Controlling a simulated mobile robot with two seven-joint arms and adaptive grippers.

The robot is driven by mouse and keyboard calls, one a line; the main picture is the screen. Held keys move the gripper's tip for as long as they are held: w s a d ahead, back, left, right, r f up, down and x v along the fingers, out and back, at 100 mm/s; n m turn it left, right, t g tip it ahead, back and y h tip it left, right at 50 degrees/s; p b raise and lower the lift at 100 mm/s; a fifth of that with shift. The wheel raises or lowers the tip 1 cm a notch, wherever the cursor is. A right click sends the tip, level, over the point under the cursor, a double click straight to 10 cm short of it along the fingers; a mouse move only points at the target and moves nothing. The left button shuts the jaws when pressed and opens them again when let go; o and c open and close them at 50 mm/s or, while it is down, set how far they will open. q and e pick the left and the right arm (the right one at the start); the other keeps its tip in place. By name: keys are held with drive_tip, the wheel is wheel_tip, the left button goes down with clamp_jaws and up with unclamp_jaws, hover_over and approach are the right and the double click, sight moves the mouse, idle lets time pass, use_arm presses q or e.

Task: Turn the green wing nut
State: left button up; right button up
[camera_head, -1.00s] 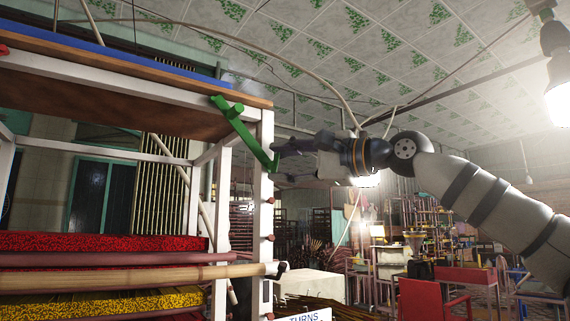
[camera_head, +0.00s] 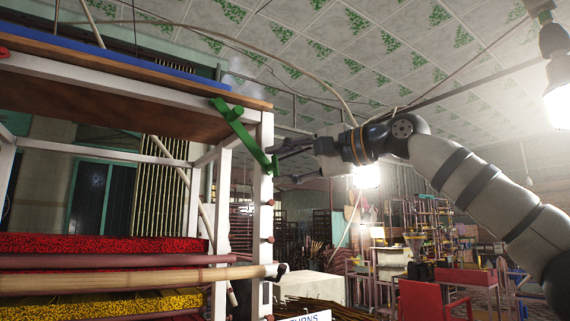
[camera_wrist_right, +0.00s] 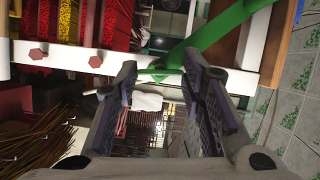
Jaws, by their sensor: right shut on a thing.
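The green wing nut (camera_head: 240,128), a long bar with a short stub near its upper end, sits tilted at the top of the white frame's front post. It slopes down to the right. My right gripper (camera_head: 281,163) reaches in from the right with its fingers on either side of the bar's lower end. My left gripper is in neither view.
The white frame (camera_head: 266,222) carries dark red bolts down its post and a brown board (camera_head: 110,92) on top. Red and yellow incense bundles (camera_head: 100,243) lie behind a wooden bar (camera_head: 130,280). The space right of the post is open, with a red chair (camera_head: 420,300) farther back.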

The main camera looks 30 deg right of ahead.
drive_tip(key=shift+r, duration=0.15)
drive_tip(key=o, duration=1.1)
drive_tip(key=shift+o, duration=0.2)
drive_tip(key=v, duration=1.2)
